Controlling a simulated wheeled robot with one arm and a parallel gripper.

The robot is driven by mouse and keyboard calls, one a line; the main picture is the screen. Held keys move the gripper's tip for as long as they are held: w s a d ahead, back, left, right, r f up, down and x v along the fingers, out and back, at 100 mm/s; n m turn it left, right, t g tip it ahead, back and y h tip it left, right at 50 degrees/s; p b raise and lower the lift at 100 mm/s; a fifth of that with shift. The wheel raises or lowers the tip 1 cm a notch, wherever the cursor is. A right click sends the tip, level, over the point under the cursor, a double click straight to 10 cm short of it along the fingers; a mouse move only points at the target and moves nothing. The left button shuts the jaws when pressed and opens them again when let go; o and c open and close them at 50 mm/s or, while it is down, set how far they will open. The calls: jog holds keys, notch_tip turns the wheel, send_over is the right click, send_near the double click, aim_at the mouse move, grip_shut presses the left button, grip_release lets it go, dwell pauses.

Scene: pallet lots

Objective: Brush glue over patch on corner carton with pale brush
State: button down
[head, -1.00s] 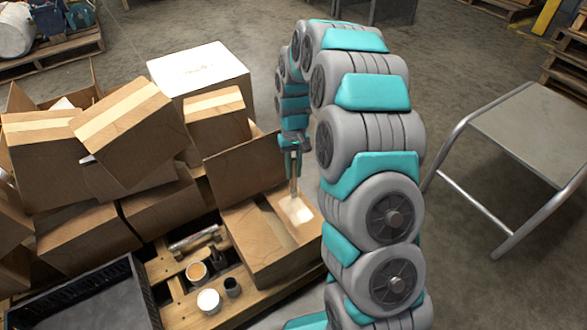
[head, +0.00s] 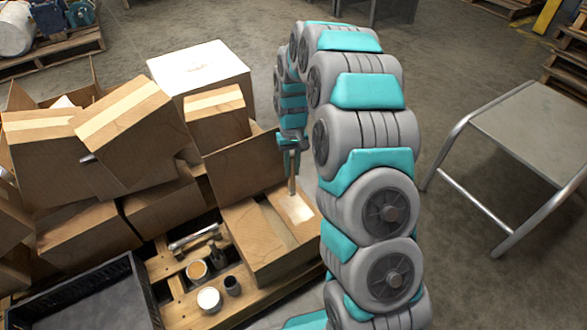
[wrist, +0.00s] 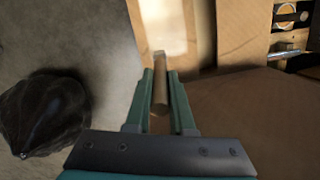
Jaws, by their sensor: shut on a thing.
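The corner carton (head: 252,243) sits at the near right of the pallet, one flap standing up behind it. A whitish patch (head: 299,211) lies on its top, and shows in the wrist view (wrist: 163,22) too. My gripper (head: 290,148) is above the far end of the carton, fingers down. It is shut on the pale wooden handle of the brush (head: 292,178), which also shows between the fingers in the wrist view (wrist: 160,88). The brush stands nearly upright with its lower end at the patch's far edge. I cannot tell if it touches.
On the pallet slats stand an open can with tan contents (head: 197,271), a white-topped can (head: 208,299) and a dark cup (head: 232,286). A black crate (head: 140,290) is at the near left. Several cartons are piled behind. A grey metal table (head: 530,130) stands right.

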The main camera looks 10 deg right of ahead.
dwell(0.4)
jog(key=shift+s+d, duration=0.2)
jog(key=shift+s, duration=0.3)
jog(key=shift+s+d, duration=0.15)
jog(key=shift+s, duration=0.35)
jog(key=shift+w, duration=0.15)
jog(key=shift+w+a, duration=0.2)
jog(key=shift+w, duration=0.3)
jog(key=shift+w+a, duration=0.15)
jog(key=shift+w, duration=0.35)
jog(key=shift+s, duration=0.1)
jog(key=shift+s+d, duration=0.2)
jog(key=shift+s, duration=0.35)
jog(key=shift+s+d, duration=0.15)
jog(key=shift+s, duration=0.35)
jog(key=shift+s, duration=0.1)
jog(key=shift+s+d, duration=0.2)
jog(key=shift+s, duration=0.35)
jog(key=shift+b, duration=0.3)
